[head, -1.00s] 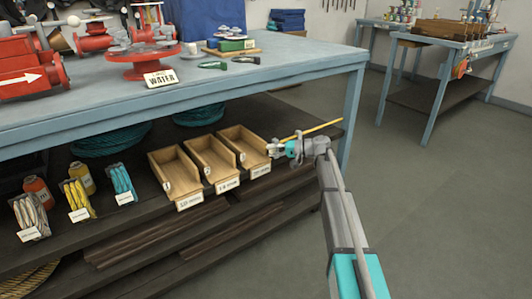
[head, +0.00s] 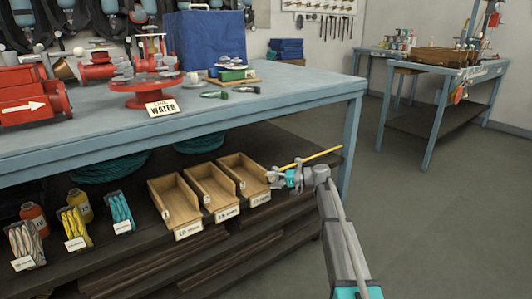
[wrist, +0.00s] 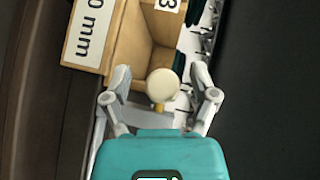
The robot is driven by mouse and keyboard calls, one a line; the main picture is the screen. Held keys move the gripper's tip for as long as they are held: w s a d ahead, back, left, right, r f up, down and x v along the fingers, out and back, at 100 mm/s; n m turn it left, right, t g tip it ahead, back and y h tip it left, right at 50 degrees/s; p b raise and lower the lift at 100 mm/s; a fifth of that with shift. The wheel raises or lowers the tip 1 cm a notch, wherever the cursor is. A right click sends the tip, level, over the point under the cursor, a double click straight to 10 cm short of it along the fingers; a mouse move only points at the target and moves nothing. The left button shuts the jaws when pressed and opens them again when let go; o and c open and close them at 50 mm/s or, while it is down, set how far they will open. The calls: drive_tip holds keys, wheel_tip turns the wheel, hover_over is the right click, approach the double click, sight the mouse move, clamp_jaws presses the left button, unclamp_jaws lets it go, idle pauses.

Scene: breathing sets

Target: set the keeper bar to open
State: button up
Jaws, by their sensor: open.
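My gripper (head: 275,177) is open at the right end of the lower shelf, beside the rightmost wooden bin. In the wrist view my gripper (wrist: 160,70) has its two fingers spread apart. A round cream knob (wrist: 162,84) on a short orange-yellow stem shows between them; I cannot tell whether either finger touches it. In the head view a thin yellow bar (head: 318,156) slants up to the right just behind my gripper. It may be the keeper bar; its near end is hidden by my gripper, and its link to the knob is unclear.
Three wooden bins stand on the lower shelf; the rightmost bin (head: 245,178) is closest to my gripper. A white strip with black pegs (wrist: 195,45) runs beside it. The blue bench top (head: 290,95) is above, its leg (head: 351,130) to the right. Open floor lies right.

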drive_tip(key=s+d+f+g+h+p, duration=0.1)
drive_tip(key=s+d+f+h+p, duration=0.2)
drive_tip(key=s, duration=0.8)
drive_tip(key=s+d+f+g+h+p, duration=0.15)
drive_tip(key=s+f+h, duration=0.35)
drive_tip(key=s, duration=0.5)
drive_tip(key=s+d+h+p, duration=0.2)
drive_tip(key=s+d+h, duration=0.65)
drive_tip(key=s, duration=0.65)
wheel_tip(320, 180, up, 37)
drive_tip(key=d+y+p, duration=0.1)
drive_tip(key=p, duration=3.6)
drive_tip(key=shift+d, duration=0.25)
drive_tip(key=shift+r, duration=0.1)
drive_tip(key=shift+c, duration=0.3)
drive_tip(key=shift+c, duration=1)
